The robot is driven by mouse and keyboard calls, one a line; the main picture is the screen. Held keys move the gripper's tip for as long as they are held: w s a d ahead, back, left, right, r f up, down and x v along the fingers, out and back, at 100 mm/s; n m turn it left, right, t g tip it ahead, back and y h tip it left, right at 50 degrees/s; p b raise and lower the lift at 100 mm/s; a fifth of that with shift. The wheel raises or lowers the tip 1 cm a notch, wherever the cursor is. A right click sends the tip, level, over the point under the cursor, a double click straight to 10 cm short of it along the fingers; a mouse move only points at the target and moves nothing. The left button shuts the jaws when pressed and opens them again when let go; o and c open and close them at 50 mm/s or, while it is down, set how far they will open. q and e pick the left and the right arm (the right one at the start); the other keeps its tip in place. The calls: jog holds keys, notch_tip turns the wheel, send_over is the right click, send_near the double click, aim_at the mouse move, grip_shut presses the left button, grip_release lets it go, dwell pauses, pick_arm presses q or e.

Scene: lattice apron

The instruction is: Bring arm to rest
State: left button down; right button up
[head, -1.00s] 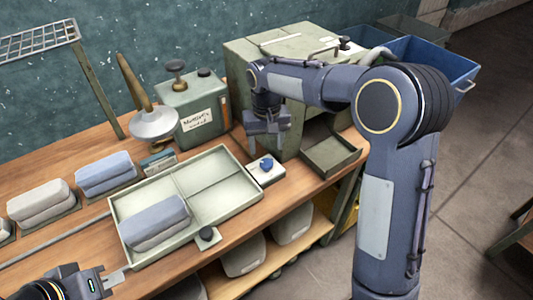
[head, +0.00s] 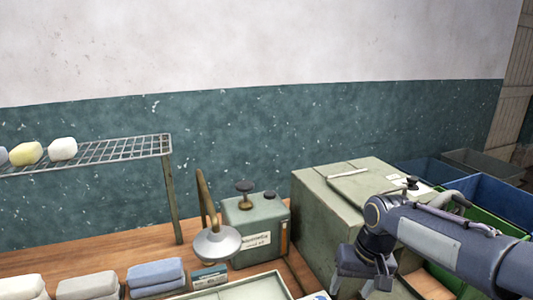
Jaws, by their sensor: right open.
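My right arm (head: 445,240) comes in from the right edge and reaches left across the front of the grey-green metal cabinet (head: 325,215). My right gripper (head: 358,280) hangs downward in front of the cabinet's front side, near the bottom of the view. It is open, and I see nothing held in it. Whether it touches the cabinet, I cannot tell. My left gripper is out of view.
A pale tray (head: 250,289) shows at the bottom edge. Folded cloths (head: 155,274), a dispenser box (head: 258,225) and a metal lamp-like dome (head: 217,244) stand on the wooden bench (head: 100,250). A wire shelf (head: 120,150) is at left; blue bins (head: 490,200) stand at right.

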jog(key=s+d+f+m+t+y, duration=0.1)
jog(key=s+t, duration=0.3)
jog(key=s, duration=1.8)
jog(key=shift+d+f+t+y, duration=0.15)
jog(key=shift+f+t+y, duration=0.15)
jog(key=shift+y, duration=0.2)
